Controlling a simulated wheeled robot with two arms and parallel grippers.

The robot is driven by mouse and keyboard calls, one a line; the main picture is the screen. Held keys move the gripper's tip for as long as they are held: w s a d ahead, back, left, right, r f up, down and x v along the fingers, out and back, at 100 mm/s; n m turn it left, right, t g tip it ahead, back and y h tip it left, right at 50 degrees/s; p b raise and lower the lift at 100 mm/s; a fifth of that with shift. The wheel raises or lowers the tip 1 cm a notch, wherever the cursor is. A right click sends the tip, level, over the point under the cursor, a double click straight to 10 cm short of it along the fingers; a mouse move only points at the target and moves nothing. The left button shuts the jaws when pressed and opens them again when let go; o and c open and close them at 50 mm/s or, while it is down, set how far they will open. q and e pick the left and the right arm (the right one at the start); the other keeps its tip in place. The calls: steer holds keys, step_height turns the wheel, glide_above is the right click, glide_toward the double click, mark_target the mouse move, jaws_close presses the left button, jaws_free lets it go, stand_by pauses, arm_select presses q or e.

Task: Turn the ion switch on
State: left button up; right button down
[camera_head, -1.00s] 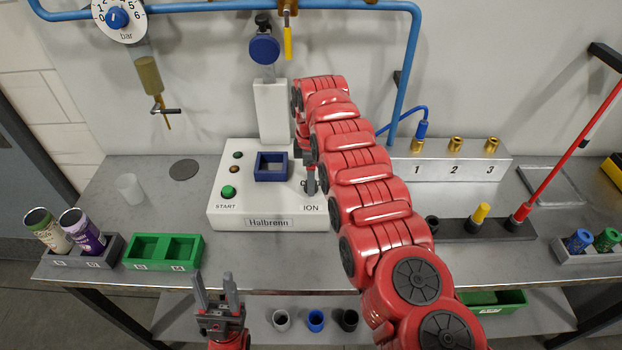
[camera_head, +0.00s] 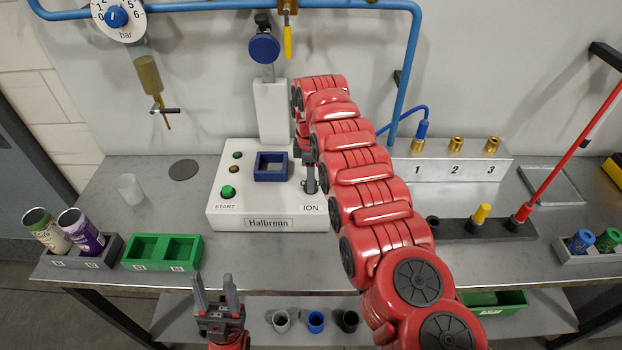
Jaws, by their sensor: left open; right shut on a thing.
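The white printing machine (camera_head: 225,208) marked "Halbrenn" stands on the bench, with a green START button (camera_head: 228,192) at its left front. The ION label (camera_head: 311,208) is at its right front. My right gripper (camera_head: 310,187) points down just above that label and is shut on the ION switch. The switch is mostly hidden by the gripper, so its position cannot be told. My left gripper (camera_head: 217,292) is open and empty in front of the bench's front edge.
A blue square holder (camera_head: 271,178) sits on the machine. Left are a green two-slot tray (camera_head: 163,268), a grey tray (camera_head: 106,263) with two cans, and a clear cup (camera_head: 130,189). Right is a numbered block (camera_head: 447,180) with brass fittings. Bench between machine and front edge is clear.

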steer(key=shift+f+m+b, duration=0.2)
steer(key=shift+m+b, duration=0.7)
steer(key=shift+b, duration=0.05)
steer(key=shift+r+m+b, duration=0.1)
steer(key=shift+m+b, duration=0.3)
steer(key=shift+m, duration=0.4)
steer(key=shift+r+m, duration=0.1)
steer(key=shift+m, duration=0.4)
steer(key=m, duration=1.2)
steer(key=shift+m, duration=0.4)
steer(key=c, duration=0.5)
jaws_free()
